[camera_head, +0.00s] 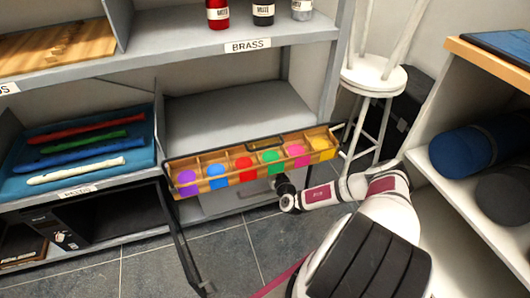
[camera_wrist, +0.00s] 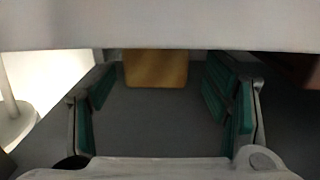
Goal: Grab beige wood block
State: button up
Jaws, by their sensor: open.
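A tan-brown wooden block (camera_wrist: 155,68), dim in shadow, shows in the wrist view at the top middle, beyond my fingers. Its top is cut off by a pale bar, and I cannot tell its full shape. My gripper (camera_wrist: 160,90) is open, with teal-padded fingers left and right and an empty gap between them. The block lies roughly in line with that gap, apart from the pads. In the head view my wrist reaches below the wooden tray, which hides my fingertips. I cannot make out this block there.
The compartmented wooden tray (camera_head: 216,184) with several coloured balls stands above my wrist. Behind it are grey shelves (camera_head: 190,48) with bottles and a blue tray of flutes (camera_head: 30,186). A white stool (camera_head: 373,78) and a right-hand shelf (camera_head: 470,185) flank my arm.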

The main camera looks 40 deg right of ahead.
jog(key=shift+b+x, duration=0.85)
jog(key=shift+x, duration=1.45)
jog(key=shift+d, duration=0.1)
jog(key=c, duration=1.4)
jog(key=shift+r, duration=0.1)
